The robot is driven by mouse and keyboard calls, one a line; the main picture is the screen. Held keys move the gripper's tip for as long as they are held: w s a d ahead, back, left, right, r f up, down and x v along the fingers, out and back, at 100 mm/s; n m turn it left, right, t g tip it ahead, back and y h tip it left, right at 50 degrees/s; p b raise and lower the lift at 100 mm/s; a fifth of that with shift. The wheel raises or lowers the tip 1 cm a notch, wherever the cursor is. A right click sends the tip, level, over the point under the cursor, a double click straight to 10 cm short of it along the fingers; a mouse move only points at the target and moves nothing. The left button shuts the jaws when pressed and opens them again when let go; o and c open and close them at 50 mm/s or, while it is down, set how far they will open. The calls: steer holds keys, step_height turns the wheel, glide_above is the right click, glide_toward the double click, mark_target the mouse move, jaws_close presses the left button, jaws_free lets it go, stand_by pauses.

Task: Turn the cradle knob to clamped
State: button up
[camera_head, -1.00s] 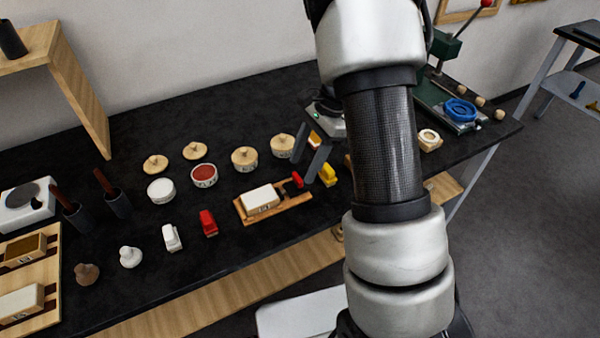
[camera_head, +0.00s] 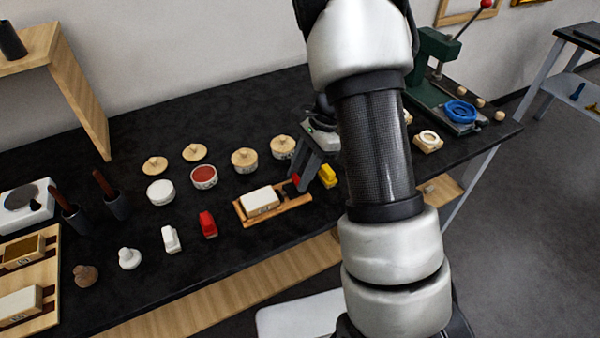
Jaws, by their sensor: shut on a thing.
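The wooden cradle (camera_head: 279,214) lies near the front of the dark bench with a pale block (camera_head: 260,199) in it. Its knob (camera_head: 295,179), dark with some red showing, is at the cradle's right end. My gripper (camera_head: 299,184) points down at this end and is shut on the knob. The fingers cover much of the knob, so its exact angle cannot be told.
A yellow object (camera_head: 327,175) stands close to the right of my gripper. A red object (camera_head: 208,224) and a white one (camera_head: 170,238) stand to the left. My arm hides part of the bench.

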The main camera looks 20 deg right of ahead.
steer(key=shift+n, duration=0.3)
steer(key=n+g, duration=0.1)
steer(key=n, duration=0.1)
steer(key=n+p, duration=0.1)
steer(key=n, duration=0.1)
steer(key=shift+w+g+h, duration=0.2)
steer(key=shift+g+h, duration=0.2)
steer(key=n+g+h+p, duration=0.1)
steer(key=n, duration=0.3)
steer(key=shift+w+a, duration=0.1)
steer(key=shift+a, duration=0.05)
steer(key=n, duration=0.2)
steer(key=n+h, duration=0.1)
steer(key=n, duration=0.1)
steer(key=shift+a+g+h, duration=0.15)
steer(key=shift+g+h, duration=0.15)
steer(key=n+h, duration=0.1)
steer(key=n, duration=0.1)
steer(key=n+h, duration=0.1)
steer(key=n, duration=0.2)
steer(key=shift+a+p, duration=0.15)
steer(key=shift+p, duration=0.2)
steer(key=o, duration=1.1)
